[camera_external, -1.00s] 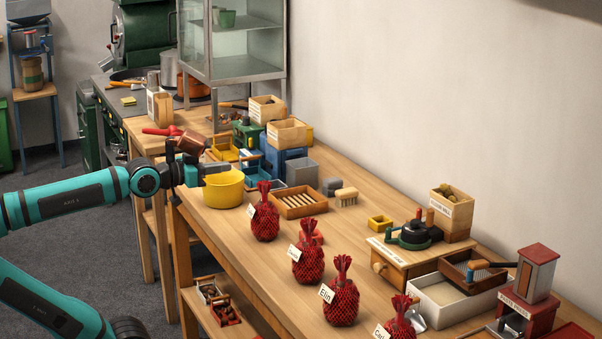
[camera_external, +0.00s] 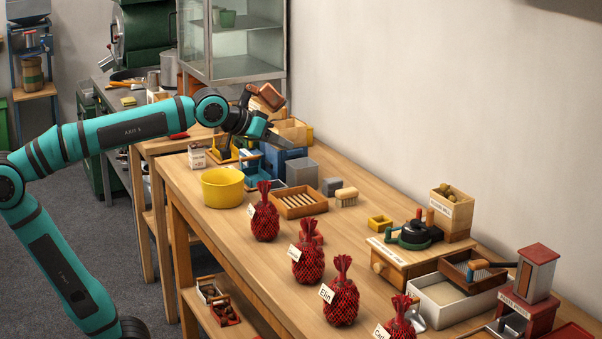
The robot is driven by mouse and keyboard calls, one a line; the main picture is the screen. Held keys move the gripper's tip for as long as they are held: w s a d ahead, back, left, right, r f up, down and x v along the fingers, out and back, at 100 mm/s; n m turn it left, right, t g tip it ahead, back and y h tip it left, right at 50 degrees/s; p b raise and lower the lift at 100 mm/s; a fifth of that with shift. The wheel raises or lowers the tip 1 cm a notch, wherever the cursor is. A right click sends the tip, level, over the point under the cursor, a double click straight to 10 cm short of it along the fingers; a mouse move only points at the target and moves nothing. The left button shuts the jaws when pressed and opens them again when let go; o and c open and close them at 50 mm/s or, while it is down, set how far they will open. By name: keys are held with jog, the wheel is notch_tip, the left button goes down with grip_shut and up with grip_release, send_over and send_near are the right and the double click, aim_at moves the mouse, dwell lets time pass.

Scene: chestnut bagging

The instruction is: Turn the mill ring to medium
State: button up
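A wooden box with a drawer knob bears a black round device with a green ring-shaped base and a red-tipped handle (camera_external: 413,236); it looks like the mill, at the right half of the table. The ring's setting marks are too small to read. My gripper (camera_external: 281,140) is far to the left of it, raised over the back left of the table near the blue boxes. Its grey fingers point right and slightly down; whether they are apart is unclear. A brown block (camera_external: 268,97) shows above my wrist.
Several red net bags (camera_external: 341,300) stand along the front edge. A yellow pot (camera_external: 222,188), a slatted wooden tray (camera_external: 299,203) and a brush (camera_external: 346,195) lie between my gripper and the mill. A white box (camera_external: 445,302) and a red-roofed dispenser (camera_external: 533,275) stand right of it.

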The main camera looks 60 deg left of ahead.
jog(key=w+d+f+n+g+y, duration=0.15)
jog(key=w+d+n+g, duration=0.25)
jog(key=w+d+g, duration=1.2)
jog(key=w+d+f+t, duration=0.1)
jog(key=f, duration=0.4)
jog(key=w+d+f+t, duration=0.1)
jog(key=d+f+t, duration=0.1)
jog(key=f, duration=0.4)
jog(key=w+d+f+t, duration=0.1)
jog(key=f, duration=0.5)
jog(key=shift+w+d+f+t, duration=0.1)
jog(key=shift+w+d+t, duration=0.2)
jog(key=shift+w+d, duration=0.1)
grip_shut()
